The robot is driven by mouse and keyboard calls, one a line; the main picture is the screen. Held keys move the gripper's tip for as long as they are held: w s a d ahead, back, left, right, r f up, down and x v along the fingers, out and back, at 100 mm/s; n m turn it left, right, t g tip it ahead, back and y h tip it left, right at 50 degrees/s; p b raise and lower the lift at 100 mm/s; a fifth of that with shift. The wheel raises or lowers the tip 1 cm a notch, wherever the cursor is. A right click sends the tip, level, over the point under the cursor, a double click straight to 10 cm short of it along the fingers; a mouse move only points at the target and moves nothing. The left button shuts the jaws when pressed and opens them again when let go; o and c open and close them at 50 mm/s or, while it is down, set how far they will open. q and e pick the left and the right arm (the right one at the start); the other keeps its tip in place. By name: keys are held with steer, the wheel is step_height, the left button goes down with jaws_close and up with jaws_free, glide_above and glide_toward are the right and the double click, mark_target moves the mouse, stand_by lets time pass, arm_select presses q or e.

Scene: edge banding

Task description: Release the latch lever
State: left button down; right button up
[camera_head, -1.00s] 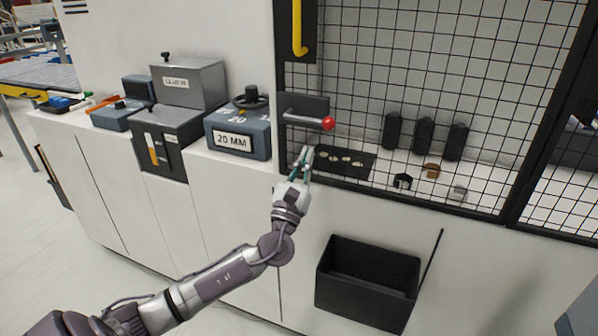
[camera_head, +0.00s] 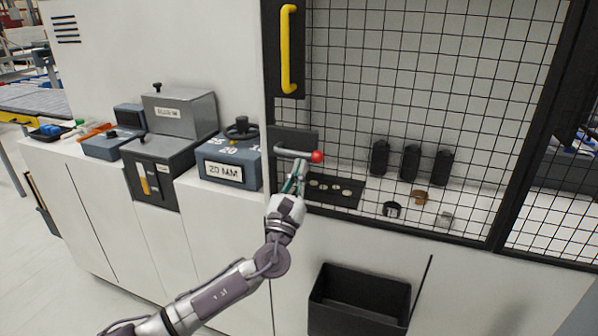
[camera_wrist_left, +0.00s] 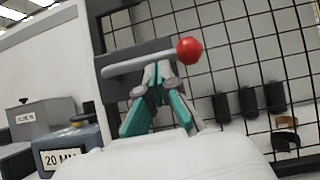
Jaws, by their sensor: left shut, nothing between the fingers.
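The latch lever (camera_head: 297,154) is a grey bar with a red ball (camera_head: 317,156) at its right end, mounted on a dark plate at the left edge of the mesh door. It lies roughly level. My left gripper (camera_head: 299,168) is shut and empty, just under the lever, near the ball end. In the left wrist view the lever (camera_wrist_left: 130,66) runs across just beyond the fingertips (camera_wrist_left: 158,72), with the red ball (camera_wrist_left: 190,50) to their right. I cannot tell whether the fingertips touch the bar. My right gripper is not in view.
The mesh door (camera_head: 440,90) has a yellow handle (camera_head: 287,48) above the lever. A blue box marked 20 MM (camera_head: 226,172) with a dial stands to the left. A black bin (camera_head: 358,300) hangs below. Behind the mesh are black cylinders (camera_head: 411,163) and small parts.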

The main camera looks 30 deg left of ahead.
mark_target(302, 153)
arm_select(q)
steer(key=shift+d+r+n+g+y, duration=0.15)
steer(key=shift+r+n+y, duration=0.2)
steer(key=shift+n, duration=0.3)
steer(key=shift+r+n+g+y, duration=0.15)
steer(key=shift+n+y, duration=0.3)
steer(key=shift+n, duration=0.2)
steer(key=n+y, duration=0.1)
steer(key=r+n+g+y, duration=0.1)
steer(key=shift+d+n, duration=0.1)
steer(key=shift+n, duration=0.2)
step_height(302, 153, up, 3)
steer(key=n+g+y+p, duration=0.1)
steer(key=n, duration=0.2)
steer(key=n+g+y+p, duration=0.1)
steer(key=n+y, duration=0.1)
steer(key=n, duration=0.1)
steer(key=shift+f+g, duration=0.2)
steer(key=shift+g, duration=0.2)
steer(key=shift+s+a+r+n+g+y+p, duration=0.1)
steer(key=shift+a+r+n+g+y+p, duration=0.15)
steer(key=shift+r+n+g+p, duration=0.7)
steer(key=shift+w+a+r+n+g+y+p, duration=0.1)
steer(key=shift+a+n+g+y+p, duration=0.3)
steer(key=shift+n, duration=1.2)
steer(key=shift+s+a+r+n+g+y+p, duration=0.15)
steer(key=shift+r+n+g+p, duration=0.6)
steer(key=shift+n, duration=0.5)
steer(key=shift+f+g, duration=0.25)
steer(key=shift+g, duration=0.05)
